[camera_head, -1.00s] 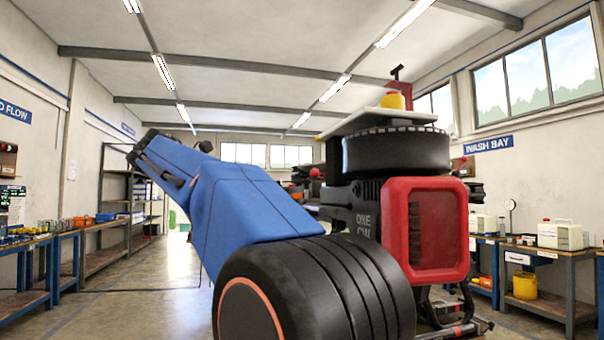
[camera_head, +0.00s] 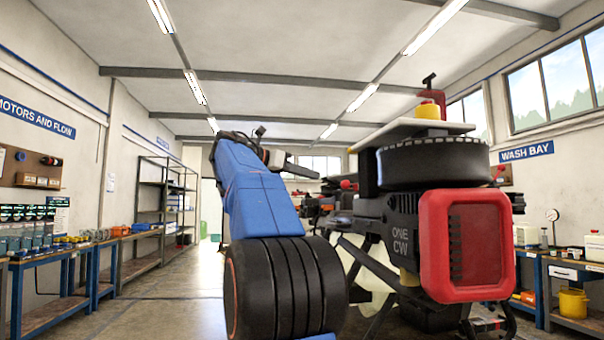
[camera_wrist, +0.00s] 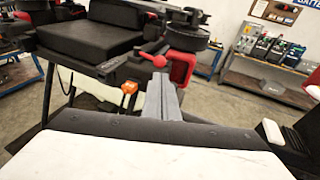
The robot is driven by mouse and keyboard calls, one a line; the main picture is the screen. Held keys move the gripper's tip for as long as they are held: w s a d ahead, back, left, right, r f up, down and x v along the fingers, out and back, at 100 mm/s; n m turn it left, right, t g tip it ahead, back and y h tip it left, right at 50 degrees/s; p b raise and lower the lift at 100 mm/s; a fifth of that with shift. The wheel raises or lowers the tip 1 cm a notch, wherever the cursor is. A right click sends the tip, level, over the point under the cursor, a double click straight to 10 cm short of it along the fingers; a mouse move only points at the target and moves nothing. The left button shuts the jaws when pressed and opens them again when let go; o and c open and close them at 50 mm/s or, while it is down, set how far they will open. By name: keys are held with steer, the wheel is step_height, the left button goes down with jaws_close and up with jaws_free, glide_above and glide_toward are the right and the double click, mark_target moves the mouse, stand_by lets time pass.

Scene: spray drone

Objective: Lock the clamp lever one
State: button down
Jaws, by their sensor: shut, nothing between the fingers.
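The spray drone's arm end labelled "ONE CW" (camera_head: 405,235) is at the right in the head view, with a black round motor and a red guard (camera_head: 465,245). A small red lever with a ball knob (camera_wrist: 153,58) shows in the wrist view, just beyond my fingertips; I take it for the clamp lever. A red knob also shows in the head view (camera_head: 347,184), left of the motor. My gripper (camera_wrist: 163,78) is shut and empty, its grey fingers pointing at the lever. I cannot tell whether they touch. In the head view my gripper (camera_head: 318,176) points right toward the drone.
An orange part (camera_wrist: 129,88) sits left of my fingers on the drone's frame. A yellow piece and a red clamp (camera_head: 430,95) stand above the motor. Benches line the left wall (camera_head: 60,260) and right wall (camera_head: 575,270). The floor at left centre (camera_head: 185,290) is clear.

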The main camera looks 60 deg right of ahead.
mark_target(346, 183)
steer(key=x, duration=0.9)
steer(key=shift+d, duration=0.1)
steer(key=shift+s+d+n+t+h, duration=0.15)
steer(key=shift+s+n+t+h, duration=0.25)
steer(key=shift+s+n+t, duration=0.45)
steer(key=shift+s+d, duration=0.2)
steer(key=shift+s, duration=0.4)
steer(key=s+v, duration=0.1)
steer(key=v, duration=1.3)
steer(key=shift+s+a, duration=0.3)
